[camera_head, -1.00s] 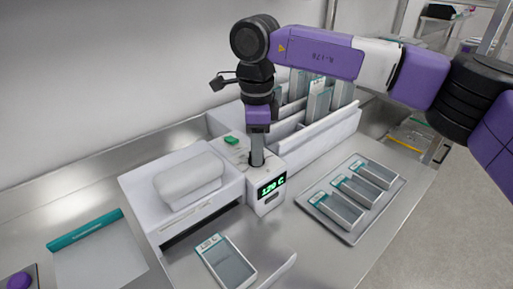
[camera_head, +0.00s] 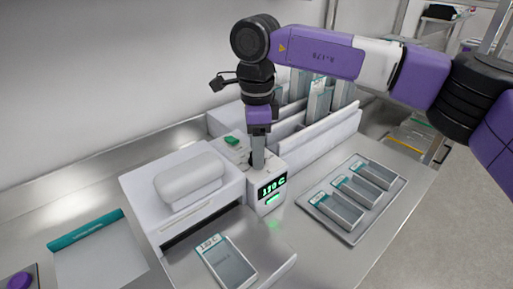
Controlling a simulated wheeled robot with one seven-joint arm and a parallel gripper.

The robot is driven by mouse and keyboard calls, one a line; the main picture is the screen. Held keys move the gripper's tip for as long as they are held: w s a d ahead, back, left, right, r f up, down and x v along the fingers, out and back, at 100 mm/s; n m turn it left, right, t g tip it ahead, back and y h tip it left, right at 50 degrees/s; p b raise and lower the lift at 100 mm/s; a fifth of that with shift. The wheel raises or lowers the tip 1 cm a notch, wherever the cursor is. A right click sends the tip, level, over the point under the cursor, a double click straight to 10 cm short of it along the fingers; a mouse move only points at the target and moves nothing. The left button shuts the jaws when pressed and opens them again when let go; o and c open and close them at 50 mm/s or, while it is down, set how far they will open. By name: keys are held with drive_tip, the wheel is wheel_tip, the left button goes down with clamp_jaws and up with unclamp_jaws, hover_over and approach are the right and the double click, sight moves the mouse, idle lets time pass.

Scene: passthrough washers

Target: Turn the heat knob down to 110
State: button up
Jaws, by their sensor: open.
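The heat sealer's white control box (camera_head: 267,188) stands at the right end of the white machine. Its green display (camera_head: 271,186) appears to read 110 C, though the digits are small. A green light (camera_head: 273,199) glows below it. My gripper (camera_head: 257,163) points straight down at the top of this box, above where the heat knob sits. The gripper hides the knob, so I cannot see whether the fingers touch it. The gripper is open.
A pouch (camera_head: 226,261) with a teal label lies in front of the machine. A metal tray (camera_head: 351,232) with several pouches is to the right. A white rack (camera_head: 322,130) stands behind. A small green part (camera_head: 232,141) lies left of my gripper.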

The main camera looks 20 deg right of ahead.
drive_tip(key=shift+r, duration=3.9)
